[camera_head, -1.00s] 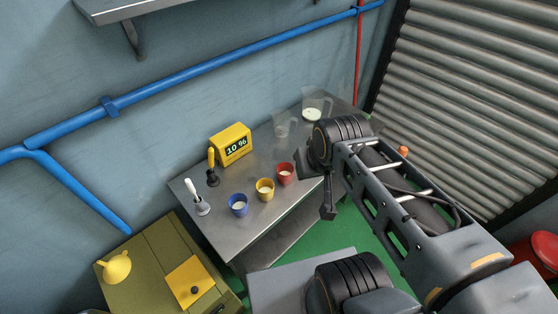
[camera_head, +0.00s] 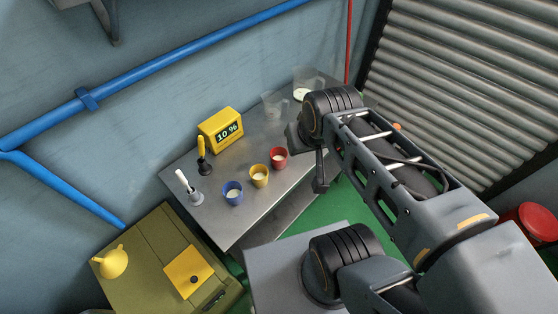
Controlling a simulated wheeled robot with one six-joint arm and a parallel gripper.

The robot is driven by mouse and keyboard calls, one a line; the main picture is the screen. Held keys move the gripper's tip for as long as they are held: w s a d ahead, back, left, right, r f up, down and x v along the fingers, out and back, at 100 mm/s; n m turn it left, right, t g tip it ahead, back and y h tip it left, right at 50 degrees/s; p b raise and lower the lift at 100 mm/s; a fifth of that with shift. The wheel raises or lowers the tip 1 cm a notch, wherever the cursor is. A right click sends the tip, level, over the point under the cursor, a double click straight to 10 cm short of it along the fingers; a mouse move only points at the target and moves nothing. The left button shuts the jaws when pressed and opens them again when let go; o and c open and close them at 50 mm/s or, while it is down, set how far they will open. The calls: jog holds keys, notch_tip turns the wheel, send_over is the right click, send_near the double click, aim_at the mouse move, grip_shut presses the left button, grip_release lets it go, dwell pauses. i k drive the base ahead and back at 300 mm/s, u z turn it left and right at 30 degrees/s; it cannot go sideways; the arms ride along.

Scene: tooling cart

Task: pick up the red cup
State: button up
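The red cup (camera_head: 279,160) stands upright on the metal table, at the right end of a row of three cups, with something pale inside. The yellow cup (camera_head: 259,177) and the blue cup (camera_head: 233,195) stand to its left. My gripper (camera_head: 321,184) shows only in part, below the wrist of my arm, to the right of the red cup and apart from it in the picture. Its fingers are seen edge-on, so I cannot tell if they are open or shut.
The metal table (camera_head: 231,226) also holds a yellow display box (camera_head: 221,131) reading 10 %, two clear jugs (camera_head: 273,106) at the back, and two upright-handled tools (camera_head: 204,163) at left. An olive cabinet (camera_head: 142,258) stands front left. A red round object (camera_head: 538,222) is at far right.

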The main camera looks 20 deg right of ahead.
aim_at(278, 165)
jog(key=u, duration=0.15)
jog(key=k, duration=0.75)
jog(key=u, duration=1)
jog(key=i, duration=0.45)
